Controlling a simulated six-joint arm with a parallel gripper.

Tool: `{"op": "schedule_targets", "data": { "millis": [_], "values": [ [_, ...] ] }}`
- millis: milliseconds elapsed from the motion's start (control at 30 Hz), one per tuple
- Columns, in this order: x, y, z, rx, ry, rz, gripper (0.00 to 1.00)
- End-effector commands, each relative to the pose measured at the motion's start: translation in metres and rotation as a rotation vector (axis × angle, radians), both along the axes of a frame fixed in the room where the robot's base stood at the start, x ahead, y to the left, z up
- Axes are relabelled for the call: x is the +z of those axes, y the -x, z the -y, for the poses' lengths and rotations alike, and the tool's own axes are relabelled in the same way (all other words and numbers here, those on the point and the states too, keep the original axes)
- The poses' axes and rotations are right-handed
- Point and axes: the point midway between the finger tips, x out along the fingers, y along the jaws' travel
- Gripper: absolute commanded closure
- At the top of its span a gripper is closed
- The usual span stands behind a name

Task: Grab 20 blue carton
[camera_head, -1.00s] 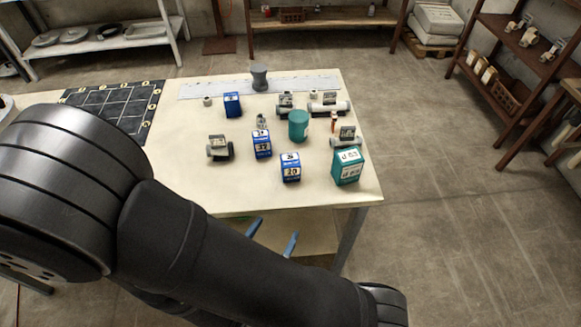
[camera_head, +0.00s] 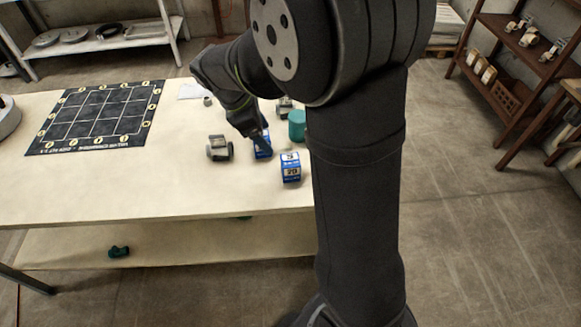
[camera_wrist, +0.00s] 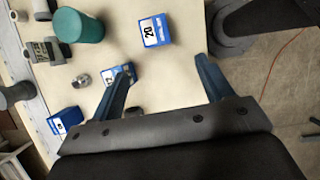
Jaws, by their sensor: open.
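The blue carton marked 20 (camera_head: 291,168) stands on the table, in the head view just right of my gripper. It also shows in the wrist view (camera_wrist: 155,31), beyond and between my finger tips. My gripper (camera_wrist: 168,68) is open and nothing is between its fingers. A second blue carton (camera_head: 263,150) stands behind and left of carton 20, partly hidden by my gripper. In the wrist view this second carton (camera_wrist: 111,75) lies at the left finger, which covers part of it; I cannot tell whether they touch.
A teal cylinder (camera_head: 297,125) stands behind carton 20. A grey fitting (camera_head: 219,148) lies to the left. Another blue carton (camera_wrist: 65,121) shows in the wrist view. A black grid mat (camera_head: 97,116) lies at the table's left. The table front is clear.

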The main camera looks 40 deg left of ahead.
Motion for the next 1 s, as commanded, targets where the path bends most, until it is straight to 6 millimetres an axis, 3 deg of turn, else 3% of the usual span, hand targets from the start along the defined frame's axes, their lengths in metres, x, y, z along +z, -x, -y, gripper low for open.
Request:
{"op": "schedule_targets", "data": {
  "millis": [167,600,1000],
  "values": [
    [-0.004,-0.009,0.0,-0.007,-0.018,-0.016,0.27],
    [-0.089,-0.035,0.024,-0.007,-0.016,-0.016,0.27],
    [-0.122,-0.05,0.035,-0.007,-0.015,-0.015,0.27]
  ]
}}
